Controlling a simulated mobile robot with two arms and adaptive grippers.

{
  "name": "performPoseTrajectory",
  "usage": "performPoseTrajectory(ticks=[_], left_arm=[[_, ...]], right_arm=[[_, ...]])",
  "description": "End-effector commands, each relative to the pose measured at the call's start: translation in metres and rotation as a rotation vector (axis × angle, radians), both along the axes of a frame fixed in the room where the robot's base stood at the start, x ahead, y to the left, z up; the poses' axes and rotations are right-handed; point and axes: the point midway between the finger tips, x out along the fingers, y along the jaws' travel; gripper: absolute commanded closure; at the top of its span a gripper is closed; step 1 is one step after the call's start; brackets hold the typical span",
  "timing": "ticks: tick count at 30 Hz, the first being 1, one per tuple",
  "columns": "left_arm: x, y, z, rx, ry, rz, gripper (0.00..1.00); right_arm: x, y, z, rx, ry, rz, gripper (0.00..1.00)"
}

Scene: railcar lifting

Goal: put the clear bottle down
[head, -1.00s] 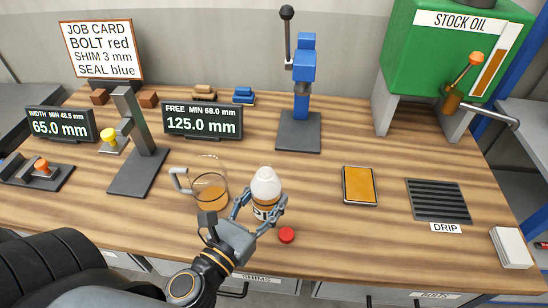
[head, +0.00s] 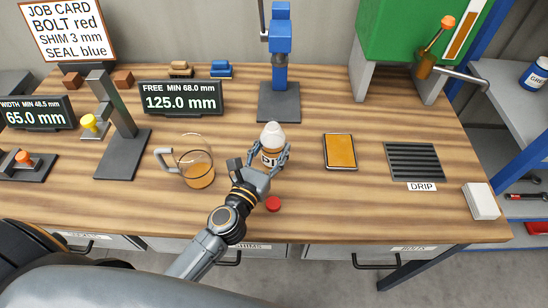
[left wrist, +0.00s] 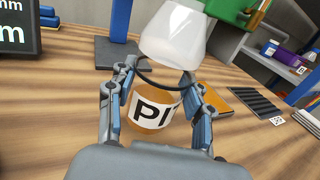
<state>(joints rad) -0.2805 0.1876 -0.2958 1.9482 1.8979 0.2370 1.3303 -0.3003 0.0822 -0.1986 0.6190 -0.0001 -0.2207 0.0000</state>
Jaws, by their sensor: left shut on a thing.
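The clear bottle (head: 272,133) has a pale, cloudy upper part, amber contents low down and a white label reading "PI". It is close to upright over the wooden bench, in front of the blue stand. My left gripper (head: 271,160) is shut around its lower part. In the left wrist view, the bottle (left wrist: 172,35) sits between both fingers of the left gripper (left wrist: 160,80), and a dark ring circles its middle. Its base is partly hidden, so I cannot tell whether it touches the bench. My right gripper is not in view.
A glass jug (head: 197,165) with amber liquid stands left of the bottle. A red cap (head: 273,203) lies in front. An amber-topped flat pad (head: 340,151) and a drip grate (head: 414,162) lie to the right. A blue press (head: 280,60) stands behind. Bare bench separates them.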

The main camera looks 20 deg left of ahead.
Motion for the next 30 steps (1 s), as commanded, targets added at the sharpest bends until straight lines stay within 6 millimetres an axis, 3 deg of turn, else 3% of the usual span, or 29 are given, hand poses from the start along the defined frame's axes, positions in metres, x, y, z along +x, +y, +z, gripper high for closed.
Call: performPoseTrajectory(ticks=[9,23,24,27,30], left_arm=[[0.009,-0.003,-0.040,-0.001,0.000,0.001,0.84],[0.009,-0.003,-0.045,0.000,-0.001,0.000,0.84],[0.009,-0.003,-0.044,0.000,-0.001,0.000,0.45],[0.009,-0.003,-0.044,0.000,0.000,0.000,0.26],[0.009,-0.003,-0.044,0.000,0.000,0.000,0.26]], right_arm=[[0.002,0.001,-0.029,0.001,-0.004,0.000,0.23],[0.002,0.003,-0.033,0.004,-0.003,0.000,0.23],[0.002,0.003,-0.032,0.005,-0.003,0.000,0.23],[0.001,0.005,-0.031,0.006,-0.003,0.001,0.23],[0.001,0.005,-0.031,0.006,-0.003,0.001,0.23]])
